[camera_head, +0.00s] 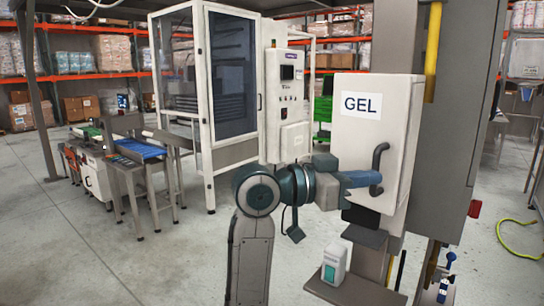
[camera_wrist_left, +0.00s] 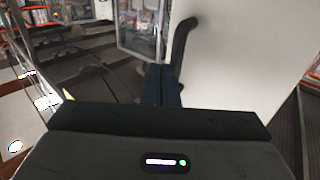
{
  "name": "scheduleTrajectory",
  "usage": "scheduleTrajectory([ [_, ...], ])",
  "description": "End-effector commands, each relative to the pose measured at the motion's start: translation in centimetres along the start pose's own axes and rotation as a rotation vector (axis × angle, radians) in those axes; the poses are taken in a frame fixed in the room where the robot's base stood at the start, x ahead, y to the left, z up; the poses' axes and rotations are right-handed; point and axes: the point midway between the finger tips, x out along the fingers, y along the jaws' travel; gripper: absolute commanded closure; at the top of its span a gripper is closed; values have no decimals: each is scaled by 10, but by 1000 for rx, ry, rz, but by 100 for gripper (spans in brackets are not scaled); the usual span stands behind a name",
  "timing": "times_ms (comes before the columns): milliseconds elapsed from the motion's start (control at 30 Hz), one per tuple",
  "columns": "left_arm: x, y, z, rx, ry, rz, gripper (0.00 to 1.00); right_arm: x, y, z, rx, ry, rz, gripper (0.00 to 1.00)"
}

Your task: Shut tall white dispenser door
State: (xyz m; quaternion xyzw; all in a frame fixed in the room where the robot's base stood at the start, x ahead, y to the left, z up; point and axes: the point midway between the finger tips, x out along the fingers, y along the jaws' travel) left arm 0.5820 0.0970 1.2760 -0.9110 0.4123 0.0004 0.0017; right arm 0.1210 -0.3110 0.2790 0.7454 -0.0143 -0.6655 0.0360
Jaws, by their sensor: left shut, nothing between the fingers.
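The tall white dispenser (camera_head: 402,100) is mounted on a grey column, with a GEL label (camera_head: 362,104) on its front door (camera_head: 350,140). A dark curved handle (camera_head: 379,160) stands out from the door's lower right. I cannot tell whether the door is fully against its body. My left gripper (camera_head: 366,180) is shut and empty, its blue fingertips at the handle's lower end, close to the door. In the left wrist view the shut fingers (camera_wrist_left: 163,85) are just below and left of the handle (camera_wrist_left: 182,40), beside the white door face (camera_wrist_left: 240,60). Contact is unclear. My right gripper is not in view.
A small white bottle (camera_head: 333,262) stands on a dark shelf below the dispenser. A glass-doored cabinet (camera_head: 205,90) and a conveyor (camera_head: 140,148) stand behind to the left. Open floor lies at the lower left (camera_head: 120,265); a yellow-green hose (camera_head: 515,240) lies at right.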

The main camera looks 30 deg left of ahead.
Motion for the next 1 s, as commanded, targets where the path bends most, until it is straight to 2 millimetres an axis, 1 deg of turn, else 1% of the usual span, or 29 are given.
scheduleTrajectory([
  [100,11,-2,-1,-2,-2,6,100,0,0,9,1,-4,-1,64],
  [200,18,-3,0,-2,-2,7,100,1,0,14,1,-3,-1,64],
  [400,27,-5,0,-1,-2,7,100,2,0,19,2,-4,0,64],
  [633,30,-5,0,1,-2,7,100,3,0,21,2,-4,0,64],
  [1000,30,-5,0,1,-2,7,100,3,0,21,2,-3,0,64],
])
